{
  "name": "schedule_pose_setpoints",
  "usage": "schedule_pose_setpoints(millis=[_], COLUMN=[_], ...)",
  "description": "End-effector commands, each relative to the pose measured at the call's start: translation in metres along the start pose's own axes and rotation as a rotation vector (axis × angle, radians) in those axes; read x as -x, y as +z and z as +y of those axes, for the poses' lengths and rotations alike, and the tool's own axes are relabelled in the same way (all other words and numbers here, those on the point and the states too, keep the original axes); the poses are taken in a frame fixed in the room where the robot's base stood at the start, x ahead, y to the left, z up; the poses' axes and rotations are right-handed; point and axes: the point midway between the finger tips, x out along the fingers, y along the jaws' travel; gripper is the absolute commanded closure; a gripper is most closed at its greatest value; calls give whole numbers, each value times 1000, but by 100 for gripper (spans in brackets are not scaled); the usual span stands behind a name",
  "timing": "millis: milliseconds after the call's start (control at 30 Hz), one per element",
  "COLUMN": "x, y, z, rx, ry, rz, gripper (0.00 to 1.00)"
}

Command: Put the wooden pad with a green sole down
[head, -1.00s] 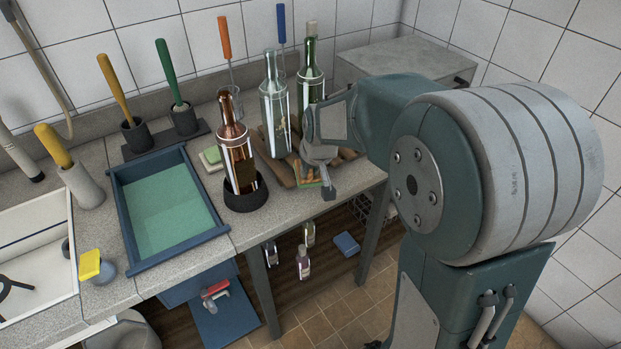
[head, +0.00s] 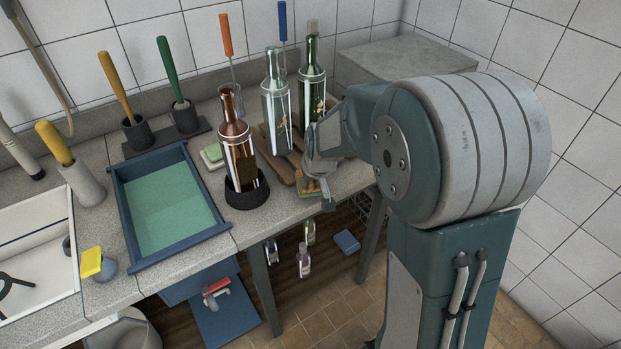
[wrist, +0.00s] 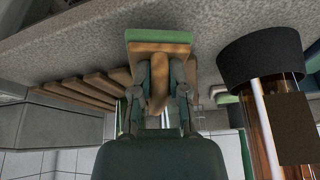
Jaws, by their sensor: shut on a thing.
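The wooden pad with a green sole (wrist: 160,47) is in my gripper (wrist: 160,75), with the fingers shut on its wooden grip. In the wrist view, which shows the counter at the top, the green sole faces the grey counter. In the head view the pad (head: 308,188) shows as a small brown and green piece by my gripper (head: 322,182), near the counter's front edge. My gripper covers part of it there. I cannot tell whether the sole touches the counter (head: 280,206).
A copper-brown bottle in a black holder (head: 244,196) stands left of the pad. A slatted wooden rack (head: 284,172) and two bottles (head: 276,95) (head: 311,80) are behind. A green and white block (head: 212,156) and a blue tray (head: 178,258) lie farther left.

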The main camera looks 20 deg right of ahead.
Motion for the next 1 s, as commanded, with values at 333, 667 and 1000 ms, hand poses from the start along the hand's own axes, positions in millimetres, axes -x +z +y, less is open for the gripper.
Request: schedule_pose_setpoints(millis=[333, 667, 1000], x=[-1, 8, 75], y=[0, -4, -6], z=[0, 0, 0], rx=[0, 1, 0], ry=[1, 1, 1], rz=[0, 3, 6], gripper=[45, 45, 45])
